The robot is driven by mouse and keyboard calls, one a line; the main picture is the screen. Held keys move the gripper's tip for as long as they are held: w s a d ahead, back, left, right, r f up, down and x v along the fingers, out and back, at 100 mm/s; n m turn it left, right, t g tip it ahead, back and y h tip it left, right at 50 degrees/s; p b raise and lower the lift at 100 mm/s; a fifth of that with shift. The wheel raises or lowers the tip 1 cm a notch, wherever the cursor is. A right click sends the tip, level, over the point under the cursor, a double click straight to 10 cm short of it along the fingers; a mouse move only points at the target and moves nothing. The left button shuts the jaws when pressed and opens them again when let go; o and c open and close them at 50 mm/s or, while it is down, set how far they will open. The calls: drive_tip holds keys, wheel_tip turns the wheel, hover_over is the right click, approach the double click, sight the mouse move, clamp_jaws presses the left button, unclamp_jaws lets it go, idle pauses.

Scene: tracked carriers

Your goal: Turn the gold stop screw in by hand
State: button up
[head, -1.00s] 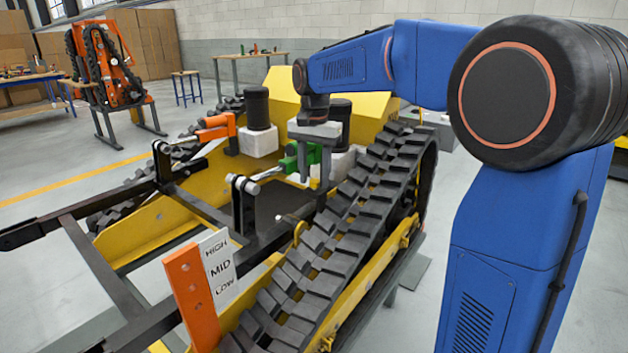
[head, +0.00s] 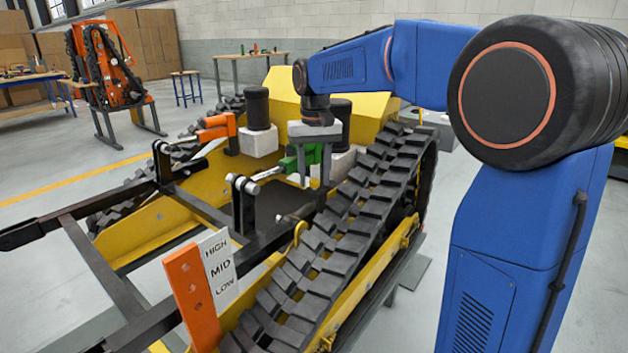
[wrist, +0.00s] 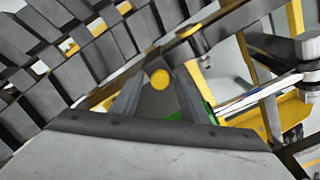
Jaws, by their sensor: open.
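In the head view my gripper (head: 315,180) points down, open and empty, above the inner side of the near track. The screw head between the fingers cannot be made out there. A gold hook-shaped piece (head: 299,231) stands beside the track, lower and nearer; I cannot tell if it belongs to the screw.
The near black track (head: 345,225) lies close to my gripper. A green cylinder (head: 300,160) and an orange cylinder (head: 215,126) sit in the yellow carrier. A HIGH/MID/LOW plate (head: 218,270) and an orange plate (head: 192,300) stand in front.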

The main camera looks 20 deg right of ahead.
drive_tip(key=c, duration=0.9)
drive_tip(key=m, duration=0.3)
drive_tip(key=shift+m, duration=0.3)
drive_tip(key=m, duration=0.4)
drive_tip(key=shift+m, duration=1.1)
drive_tip(key=m, duration=0.8)
drive_tip(key=shift+m, duration=0.9)
